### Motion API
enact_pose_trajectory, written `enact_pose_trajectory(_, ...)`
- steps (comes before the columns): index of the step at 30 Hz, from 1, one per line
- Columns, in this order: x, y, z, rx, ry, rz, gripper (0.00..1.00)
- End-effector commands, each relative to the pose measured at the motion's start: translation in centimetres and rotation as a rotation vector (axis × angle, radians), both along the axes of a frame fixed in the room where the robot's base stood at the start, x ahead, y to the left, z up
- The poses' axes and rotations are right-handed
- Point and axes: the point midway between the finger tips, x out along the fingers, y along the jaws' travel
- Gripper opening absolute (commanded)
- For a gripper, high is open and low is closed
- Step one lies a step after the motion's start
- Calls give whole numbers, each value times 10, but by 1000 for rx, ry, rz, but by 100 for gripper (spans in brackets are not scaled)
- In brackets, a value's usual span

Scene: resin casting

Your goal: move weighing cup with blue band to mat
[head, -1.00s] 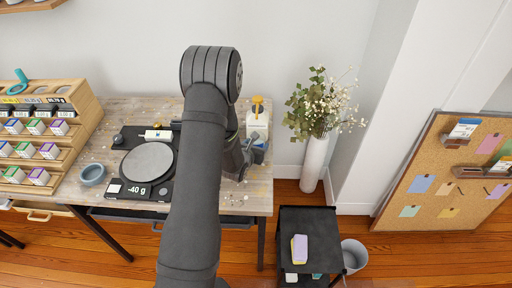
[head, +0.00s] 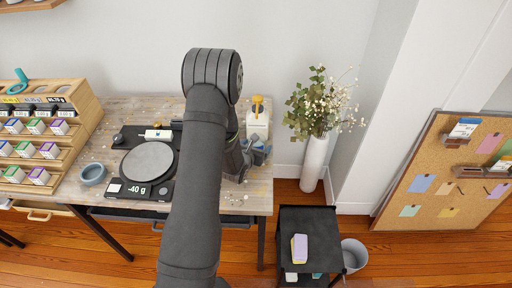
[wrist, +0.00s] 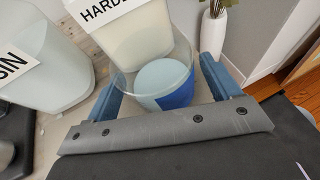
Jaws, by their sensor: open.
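The weighing cup with the blue band (wrist: 177,97) is a clear cup in the wrist view, with a pale blue round surface inside. It stands upright between the two blue fingers of my gripper (wrist: 160,72). The fingers are open, one on each side of the cup; I cannot tell whether either touches it. In the head view my gripper (head: 254,153) is low over the right end of the workbench, partly hidden by my arm, and the cup is hard to make out. I cannot pick out a mat; my arm hides part of the bench.
A hardener container (wrist: 125,35) stands close behind the cup, and a resin container (wrist: 38,60) is to its left. A vase (head: 314,163) stands beyond the bench.

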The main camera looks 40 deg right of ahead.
Motion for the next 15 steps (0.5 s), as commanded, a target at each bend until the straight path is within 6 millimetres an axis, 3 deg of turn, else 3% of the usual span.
enact_pose_trajectory(15,-42,81,37,3,-1,7,82)
